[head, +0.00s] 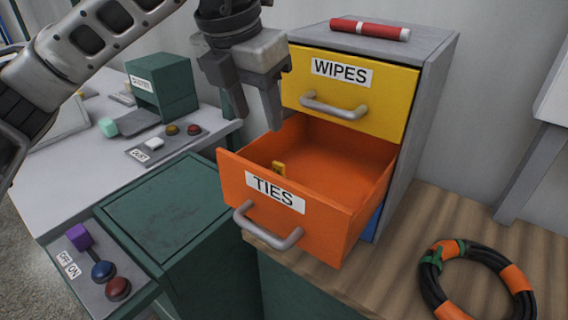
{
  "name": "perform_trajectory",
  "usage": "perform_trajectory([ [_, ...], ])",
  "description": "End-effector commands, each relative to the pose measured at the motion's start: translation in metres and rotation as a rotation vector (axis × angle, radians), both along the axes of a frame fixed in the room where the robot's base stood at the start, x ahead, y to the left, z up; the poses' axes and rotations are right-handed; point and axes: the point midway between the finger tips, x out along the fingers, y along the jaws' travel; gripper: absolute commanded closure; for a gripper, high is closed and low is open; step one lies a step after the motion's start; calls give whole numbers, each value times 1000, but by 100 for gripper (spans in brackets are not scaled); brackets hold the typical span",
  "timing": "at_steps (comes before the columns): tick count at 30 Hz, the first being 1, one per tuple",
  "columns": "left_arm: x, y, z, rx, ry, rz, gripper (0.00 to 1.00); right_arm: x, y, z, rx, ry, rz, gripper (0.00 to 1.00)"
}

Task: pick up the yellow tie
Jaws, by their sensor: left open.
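The yellow tie (278,168) is a small piece inside the open orange drawer (345,215) labelled TIES, close behind its front panel. The panel hides part of it. My left gripper (253,113) hangs above the drawer's back left side, fingers pointing down, open and empty. It is above and a little left of the tie, apart from it. My right gripper is not in the picture.
A yellow drawer (390,95) labelled WIPES is shut above the orange one. A red marker-like tube (370,29) lies on the grey cabinet top. A coiled black hose (490,255) with orange and green bands lies right. A green cabinet (165,215) stands left.

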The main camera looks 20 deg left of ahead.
Motion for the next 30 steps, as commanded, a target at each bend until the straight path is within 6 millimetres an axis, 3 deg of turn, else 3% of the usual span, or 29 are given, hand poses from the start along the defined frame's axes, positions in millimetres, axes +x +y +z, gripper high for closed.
perform_trajectory([
  [10,17,-8,-69,-3,6,-4,55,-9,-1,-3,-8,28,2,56],
  [20,26,-15,-94,-4,6,-7,55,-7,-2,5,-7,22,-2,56],
  [30,38,-23,-133,-4,5,-6,55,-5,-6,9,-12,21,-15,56],
])
